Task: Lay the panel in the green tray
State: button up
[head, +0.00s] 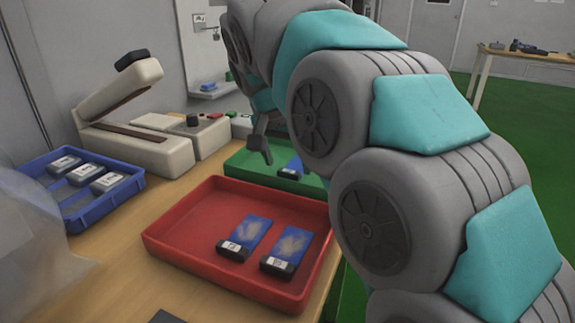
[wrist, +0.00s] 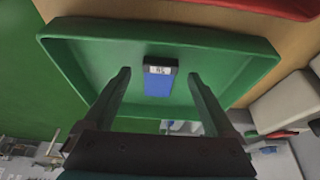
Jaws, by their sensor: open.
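A blue panel with a black end and a white label (wrist: 158,82) lies in the green tray (wrist: 230,50). The same panel shows in the head view (head: 291,169), partly hidden by my arm, in the green tray (head: 245,158). My gripper (wrist: 158,78) is open above the tray, with its two fingers apart on either side of the panel and touching nothing that I can see. In the head view one gripper finger (head: 260,148) shows over the tray; the rest is hidden behind my arm.
A red tray (head: 180,225) in front holds two similar blue panels (head: 244,236). A blue crate (head: 110,207) with several white-labelled items stands at left. A cream press-like machine with a raised lid (head: 130,110) stands behind.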

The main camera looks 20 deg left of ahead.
jog(key=v, duration=1)
jog(key=shift+p, duration=0.35)
jog(key=shift+s, duration=0.15)
